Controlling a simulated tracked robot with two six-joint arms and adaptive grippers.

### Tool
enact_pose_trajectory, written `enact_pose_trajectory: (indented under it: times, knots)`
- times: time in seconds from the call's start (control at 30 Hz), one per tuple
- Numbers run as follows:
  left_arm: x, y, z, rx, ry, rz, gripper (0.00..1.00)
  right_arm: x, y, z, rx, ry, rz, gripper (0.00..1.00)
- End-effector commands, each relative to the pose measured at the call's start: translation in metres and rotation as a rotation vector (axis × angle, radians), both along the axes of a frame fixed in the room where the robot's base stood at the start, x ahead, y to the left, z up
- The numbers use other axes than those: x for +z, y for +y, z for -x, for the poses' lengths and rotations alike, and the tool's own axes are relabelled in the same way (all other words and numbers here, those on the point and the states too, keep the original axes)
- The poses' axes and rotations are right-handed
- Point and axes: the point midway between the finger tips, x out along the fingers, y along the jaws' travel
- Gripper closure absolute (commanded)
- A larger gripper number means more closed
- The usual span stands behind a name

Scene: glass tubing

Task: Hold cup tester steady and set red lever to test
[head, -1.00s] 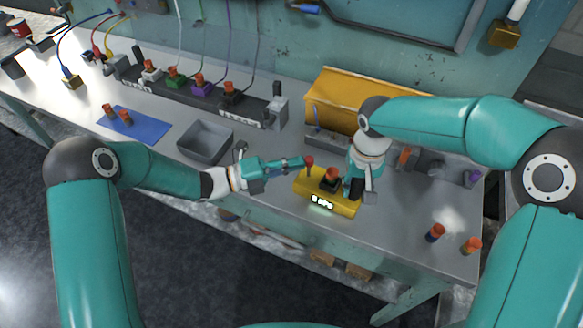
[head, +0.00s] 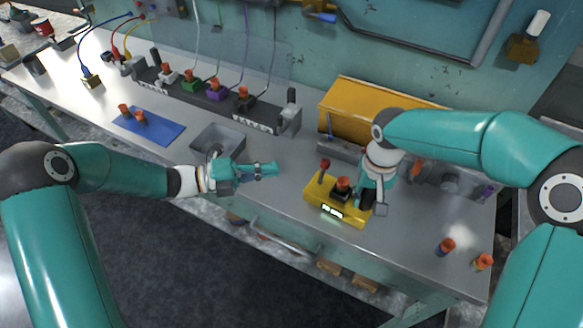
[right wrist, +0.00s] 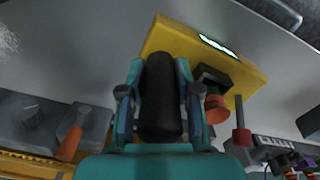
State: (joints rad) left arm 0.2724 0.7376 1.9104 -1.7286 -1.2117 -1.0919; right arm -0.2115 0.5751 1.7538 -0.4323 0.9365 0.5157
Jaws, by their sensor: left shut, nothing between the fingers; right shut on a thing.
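The yellow cup tester (head: 325,208) lies on the grey bench, with a lit display on its front face; it also shows in the right wrist view (right wrist: 177,38). Its red lever (head: 324,164) stands up at the tester's left end and shows in the right wrist view (right wrist: 241,128). A black cup with an orange-red part (head: 343,184) sits in the middle of the tester. My right gripper (head: 368,200) is shut on the tester's black handle (right wrist: 160,95) at the right end. My left gripper (head: 276,169) is shut and empty, left of the lever and apart from it.
A grey tray (head: 222,138) and a blue mat (head: 160,132) with orange-topped pieces lie left. A black rack (head: 215,100) with coloured sockets stands behind. A yellow bin (head: 350,100) is behind the tester. Two orange-topped pieces (head: 446,245) stand at the right front.

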Motion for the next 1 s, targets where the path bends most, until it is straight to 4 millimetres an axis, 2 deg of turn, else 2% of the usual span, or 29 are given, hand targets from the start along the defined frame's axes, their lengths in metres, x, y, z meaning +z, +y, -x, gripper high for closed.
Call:
enact_pose_trajectory:
  times: [0.1, 0.3, 0.77, 0.8, 0.93, 1.0]
  knots:
    - [0.005, 0.022, 0.005, 0.004, -0.002, 0.0, 1.0, 0.0, 0.0, 0.0, 0.0, -0.001, 0.0, 1.0]
    - [0.01, 0.04, 0.011, 0.0, -0.001, 0.001, 1.0, 0.001, 0.0, 0.0, 0.0, -0.001, 0.0, 1.0]
    - [0.01, 0.043, 0.012, -0.001, -0.001, 0.001, 1.0, 0.001, 0.0, 0.0, 0.0, -0.001, 0.0, 1.0]
    - [0.01, 0.043, 0.012, -0.001, -0.001, 0.001, 1.0, 0.001, 0.0, 0.0, 0.0, -0.001, 0.0, 0.61]
    - [0.01, 0.043, 0.012, -0.001, -0.001, 0.001, 1.0, 0.0, 0.0, 0.0, 0.0, -0.001, 0.0, 0.39]
    - [0.01, 0.043, 0.012, -0.001, -0.001, 0.001, 1.0, 0.0, 0.0, 0.0, 0.0, -0.001, 0.0, 0.38]
